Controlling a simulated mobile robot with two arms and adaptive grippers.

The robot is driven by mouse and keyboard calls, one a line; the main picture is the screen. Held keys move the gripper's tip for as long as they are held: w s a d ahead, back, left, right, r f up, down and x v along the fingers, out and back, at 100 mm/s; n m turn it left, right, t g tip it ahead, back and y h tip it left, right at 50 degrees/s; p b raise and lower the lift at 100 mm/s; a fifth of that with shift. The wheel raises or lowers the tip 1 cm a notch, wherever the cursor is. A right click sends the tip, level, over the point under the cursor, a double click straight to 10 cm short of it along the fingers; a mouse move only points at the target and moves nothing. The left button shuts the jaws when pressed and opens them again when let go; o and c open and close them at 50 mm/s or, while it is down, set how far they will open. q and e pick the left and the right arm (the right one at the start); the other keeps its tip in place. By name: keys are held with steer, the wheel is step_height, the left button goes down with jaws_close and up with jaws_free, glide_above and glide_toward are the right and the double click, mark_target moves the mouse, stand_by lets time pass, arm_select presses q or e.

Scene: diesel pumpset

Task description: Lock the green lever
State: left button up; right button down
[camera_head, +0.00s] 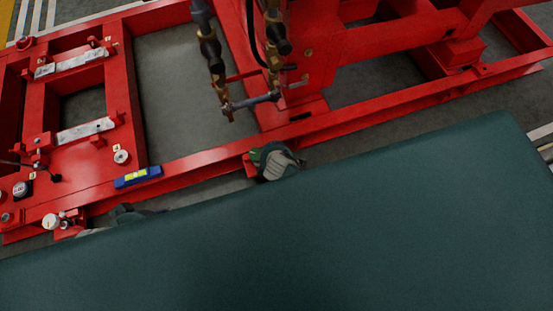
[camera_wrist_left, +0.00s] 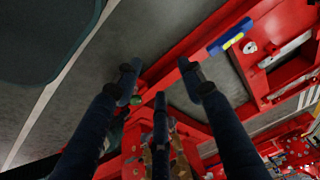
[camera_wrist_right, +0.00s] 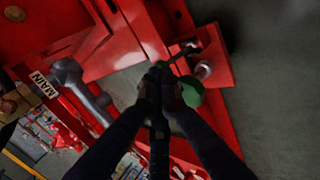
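The green lever (camera_wrist_right: 192,92) shows as a rounded green patch on the red frame in the right wrist view, partly hidden by the fingers. In the head view a small green part (camera_head: 254,155) shows at the frame's near rail. My right gripper (camera_head: 280,162) is right against it; its fingertips (camera_wrist_right: 161,84) are close together beside the green part. Whether they hold it is not clear. My left gripper (camera_head: 125,213) is low at the left, mostly hidden behind a dark teal surface. In the left wrist view its fingers (camera_wrist_left: 160,80) are spread and empty.
The red frame (camera_head: 190,165) fills the far side, with pipes and valves (camera_head: 215,55) standing on it. A blue and yellow spirit level (camera_head: 138,177) lies on the near rail, also in the left wrist view (camera_wrist_left: 230,38). A large dark teal surface (camera_head: 330,240) fills the foreground.

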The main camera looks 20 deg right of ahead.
steer(key=shift+r, duration=0.2)
arm_select(q)
steer(key=p+x, duration=0.1)
steer(key=x, duration=0.3)
steer(key=shift+d+p, duration=0.15)
steer(key=shift+p, duration=0.25)
arm_select(e)
steer(key=shift+r, duration=0.6)
steer(key=v, duration=1.2)
steer(key=shift+d, duration=0.15)
